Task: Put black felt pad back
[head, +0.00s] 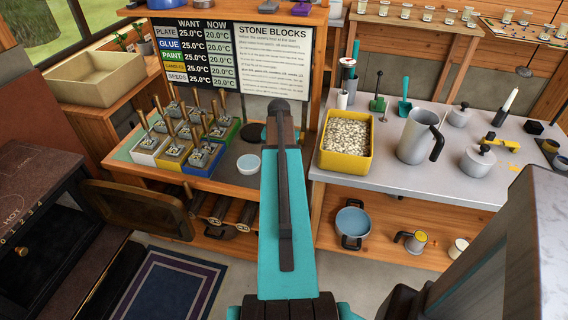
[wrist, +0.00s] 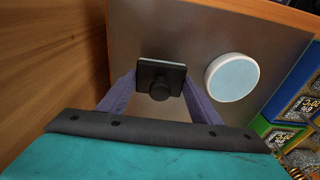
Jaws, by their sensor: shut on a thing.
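In the wrist view my gripper (wrist: 160,88) has its two purple fingers closed on the sides of a small black square pad with a round knob (wrist: 160,77), which I take to be the black felt pad. I cannot tell whether the pad touches the grey surface (wrist: 205,35) behind it. In the head view my own arm hides my gripper and the held pad.
A wooden wall (wrist: 50,60) is close at left in the wrist view. A yellow gravel tub (head: 346,145) stands on the right bench.

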